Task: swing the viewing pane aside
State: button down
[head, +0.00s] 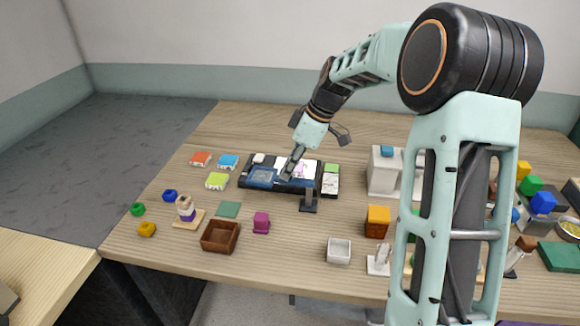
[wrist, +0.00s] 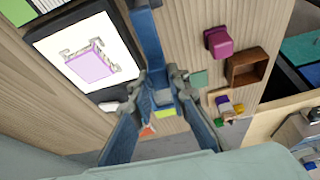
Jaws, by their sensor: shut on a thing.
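The viewing pane (head: 262,177) is a blue-framed panel at the left part of a low black tray in the head view. In the wrist view a blue piece that looks like its frame (wrist: 149,42) runs up between the fingers, seen nearly edge-on. My gripper (head: 288,173) reaches down from the right to the pane and is shut on it; it also shows in the wrist view (wrist: 154,84). A white card with a pink-purple square picture (wrist: 92,62) lies beside the pane. The fingers hide the exact grip point.
The black tray (head: 244,184) lies mid-table. A small dark stand (head: 308,204) is in front of it. A brown box (head: 220,237), a magenta block (head: 261,223) and a green mat (head: 228,209) lie nearer. Orange, blue and lime blocks (head: 216,181) stand left. The table behind is clear.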

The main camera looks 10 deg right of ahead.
jog(key=shift+s, duration=0.1)
dwell(0.3)
jog(key=c, duration=1.8)
grip_release()
jog(key=shift+c, duration=0.2)
jog(key=shift+r, duration=0.1)
jog(key=v, duration=1.2)
